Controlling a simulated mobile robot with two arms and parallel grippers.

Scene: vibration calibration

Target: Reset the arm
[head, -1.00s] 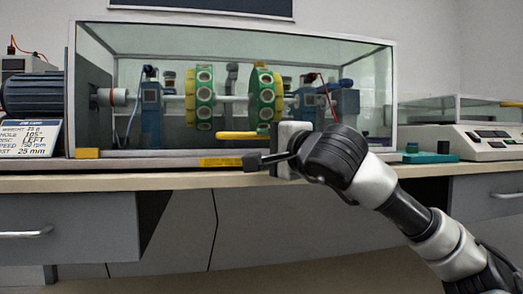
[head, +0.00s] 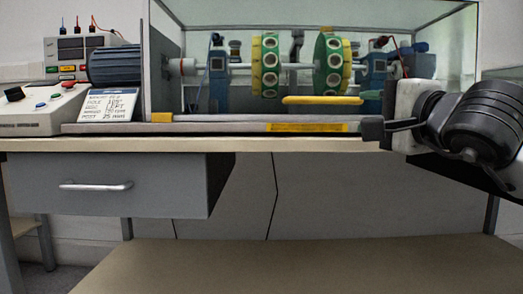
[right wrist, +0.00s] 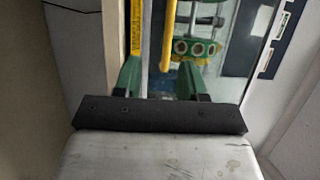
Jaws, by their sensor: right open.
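My right gripper (head: 374,129) is at the right of the head view, at the front edge of the bench. It is open, with nothing seen between its fingers. Its dark finger points left, just right of a yellow label (head: 306,128) on the bench rail. In the right wrist view the gripper (right wrist: 162,76) shows two green fingers spread apart, with the bench edge and the glass case beyond them. My right arm's black joint fills the right edge of the head view. My left gripper is not in view.
A glass case (head: 420,12) holds a shaft with two green discs (head: 265,66). A yellow bar (head: 322,100) lies low before them. A text card (head: 121,108), grey motor (head: 115,66) and control box (head: 38,108) stand left. A drawer (head: 108,184) and open floor lie below.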

